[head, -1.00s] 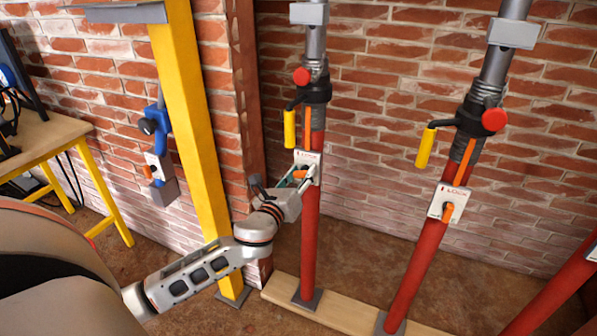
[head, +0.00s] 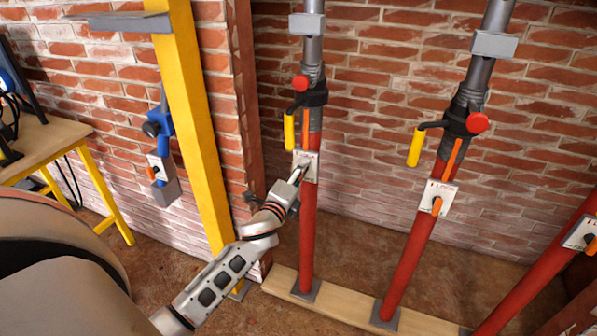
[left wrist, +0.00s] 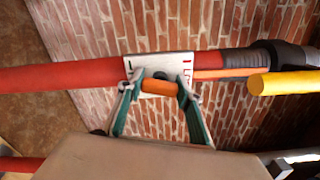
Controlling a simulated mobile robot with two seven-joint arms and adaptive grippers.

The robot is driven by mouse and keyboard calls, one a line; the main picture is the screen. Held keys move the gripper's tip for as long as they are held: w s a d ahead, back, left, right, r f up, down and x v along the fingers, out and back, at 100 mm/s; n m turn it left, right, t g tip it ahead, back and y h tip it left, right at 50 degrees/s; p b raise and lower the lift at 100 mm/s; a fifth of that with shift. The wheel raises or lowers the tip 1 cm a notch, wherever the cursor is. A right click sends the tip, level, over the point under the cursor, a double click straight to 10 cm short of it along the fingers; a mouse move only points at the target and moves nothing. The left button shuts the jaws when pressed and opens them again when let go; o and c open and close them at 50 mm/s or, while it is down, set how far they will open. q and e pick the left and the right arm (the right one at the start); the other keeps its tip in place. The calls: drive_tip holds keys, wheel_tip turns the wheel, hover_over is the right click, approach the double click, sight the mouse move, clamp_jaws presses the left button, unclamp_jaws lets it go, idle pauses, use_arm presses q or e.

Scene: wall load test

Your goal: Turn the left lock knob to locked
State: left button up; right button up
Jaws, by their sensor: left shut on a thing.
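The left lock knob is a small orange bar (left wrist: 160,87) on a white plate (left wrist: 158,64) with red marks, fixed to the left red prop (head: 308,230). My left gripper (head: 300,174) reaches the plate from the lower left. In the left wrist view its two green-sided fingers (left wrist: 159,91) are shut on the knob, one at each end. There the knob lies roughly along the prop. In the head view my gripper hides the knob. My right gripper is not in view.
A yellow-handled crank (head: 289,131) sits above the plate. A second prop (head: 408,260) with its own orange knob (head: 437,205) stands to the right, and a third at the right edge. A yellow post (head: 200,130) stands left of the gripper. Brick wall lies behind.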

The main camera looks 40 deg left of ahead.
use_arm(q)
drive_tip(key=shift+n+p, duration=0.35)
drive_tip(key=shift+n, duration=1.05)
drive_tip(key=shift+f, duration=0.1)
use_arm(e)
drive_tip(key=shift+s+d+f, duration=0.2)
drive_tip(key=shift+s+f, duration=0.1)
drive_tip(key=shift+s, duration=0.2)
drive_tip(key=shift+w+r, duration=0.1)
use_arm(q)
drive_tip(key=shift+n, duration=0.3)
drive_tip(key=o, duration=1.1)
drive_tip(key=shift+s, duration=0.1)
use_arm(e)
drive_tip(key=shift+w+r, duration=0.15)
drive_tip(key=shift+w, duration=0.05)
use_arm(q)
drive_tip(key=v, duration=1.1)
drive_tip(key=shift+s, duration=0.4)
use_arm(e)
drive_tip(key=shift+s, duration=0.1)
